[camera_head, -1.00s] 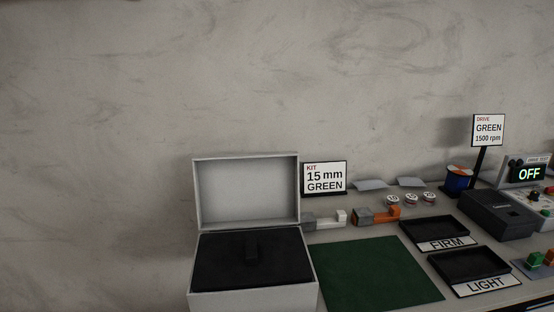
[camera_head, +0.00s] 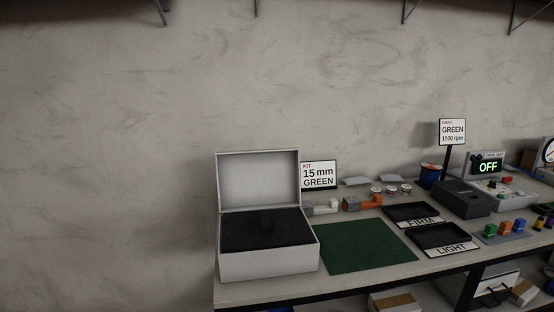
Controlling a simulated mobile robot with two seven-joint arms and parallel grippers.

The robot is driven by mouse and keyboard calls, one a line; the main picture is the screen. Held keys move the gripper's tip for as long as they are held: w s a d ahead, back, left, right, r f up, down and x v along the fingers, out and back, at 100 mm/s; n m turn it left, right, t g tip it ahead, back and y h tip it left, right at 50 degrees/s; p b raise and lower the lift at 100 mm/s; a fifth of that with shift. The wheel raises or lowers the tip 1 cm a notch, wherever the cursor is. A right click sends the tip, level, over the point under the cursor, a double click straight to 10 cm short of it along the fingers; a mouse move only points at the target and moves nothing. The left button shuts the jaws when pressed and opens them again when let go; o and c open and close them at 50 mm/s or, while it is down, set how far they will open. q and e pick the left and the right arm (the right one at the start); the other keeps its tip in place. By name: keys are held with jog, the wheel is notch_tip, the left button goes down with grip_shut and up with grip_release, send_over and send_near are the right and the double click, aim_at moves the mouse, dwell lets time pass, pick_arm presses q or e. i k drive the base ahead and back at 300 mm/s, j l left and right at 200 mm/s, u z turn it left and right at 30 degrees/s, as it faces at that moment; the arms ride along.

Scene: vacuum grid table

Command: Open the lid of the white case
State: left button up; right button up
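The white case (camera_head: 267,265) stands at the left end of the table. Its lid (camera_head: 257,180) is raised upright at the back, so the case is open. A black insert (camera_head: 245,234) with a small dark raised piece (camera_head: 267,221) on it fills the inside. Neither of my grippers is in view.
A green mat (camera_head: 362,248) lies right of the case. Black trays marked FIRM (camera_head: 396,211) and LIGHT (camera_head: 427,235) sit beyond it. A dark box (camera_head: 463,201) and a display reading OFF (camera_head: 488,167) are further right. The table's front edge (camera_head: 350,284) is clear.

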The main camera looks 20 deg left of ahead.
aim_at(259, 179)
jog(key=j+z, duration=0.15)
jog(key=z, duration=0.25)
jog(key=j+z, duration=0.2)
jog(key=z, duration=0.25)
jog(key=j+z, duration=0.25)
jog(key=z, duration=0.15)
jog(key=k+j, duration=0.1)
jog(key=j, duration=1.15)
jog(key=k+j, duration=0.15)
jog(key=j, duration=1.05)
jog(key=i+j, duration=0.25)
jog(key=j, duration=0.1)
